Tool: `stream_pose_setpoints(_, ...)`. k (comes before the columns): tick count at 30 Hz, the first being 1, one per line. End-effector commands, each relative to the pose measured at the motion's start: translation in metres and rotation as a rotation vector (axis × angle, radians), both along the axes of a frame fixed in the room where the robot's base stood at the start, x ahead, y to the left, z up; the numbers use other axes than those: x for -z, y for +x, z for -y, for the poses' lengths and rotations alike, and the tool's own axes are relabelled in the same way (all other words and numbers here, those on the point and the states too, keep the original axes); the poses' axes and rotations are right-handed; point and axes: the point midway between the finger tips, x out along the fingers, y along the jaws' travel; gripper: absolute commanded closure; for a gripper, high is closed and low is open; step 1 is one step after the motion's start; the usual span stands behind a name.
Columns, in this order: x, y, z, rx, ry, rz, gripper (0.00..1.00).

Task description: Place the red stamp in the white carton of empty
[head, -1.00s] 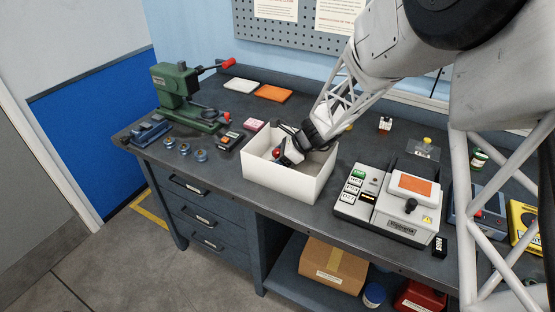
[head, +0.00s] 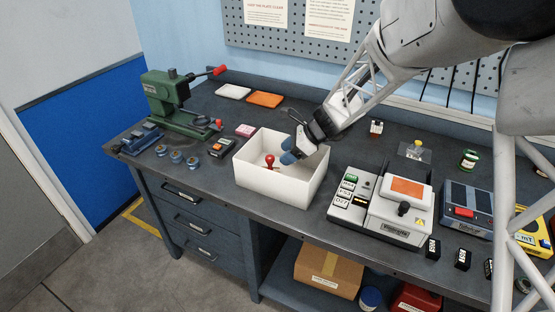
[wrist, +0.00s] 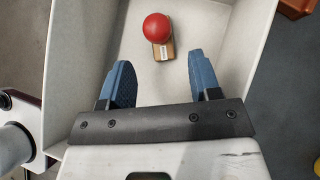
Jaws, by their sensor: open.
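The red stamp (head: 269,161) stands upright inside the white carton (head: 288,191), on its floor. In the wrist view the stamp's round red knob (wrist: 157,28) and its small wooden base show ahead of my fingertips, apart from them. My gripper (head: 289,151) is open and empty above the carton, its blue fingers to the right of the stamp in the head view. The wrist view shows the blue fingers (wrist: 160,78) spread apart inside the carton's outline, with bare carton floor between them.
A labelled machine with an orange panel (head: 407,189) stands right of the carton. A green press (head: 166,98) stands at the back left. A pink pad (head: 245,130) and a small dark device (head: 221,147) lie close to the carton's left side.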

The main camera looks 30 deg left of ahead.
Motion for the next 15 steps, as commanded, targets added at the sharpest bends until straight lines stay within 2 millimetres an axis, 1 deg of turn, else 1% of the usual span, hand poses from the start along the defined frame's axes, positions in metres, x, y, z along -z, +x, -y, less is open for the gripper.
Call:
stream_pose_setpoints(1,-0.006,0.003,0.005,0.001,0.001,0.001,0.43)
stream_pose_setpoints(6,-0.021,0.008,0.019,0.001,0.0,0.0,0.43)
stream_pose_setpoints(10,-0.027,0.01,0.025,0.001,0.0,0.0,0.43)
stream_pose_setpoints(15,-0.03,0.011,0.028,0.001,0.0,-0.001,0.43)
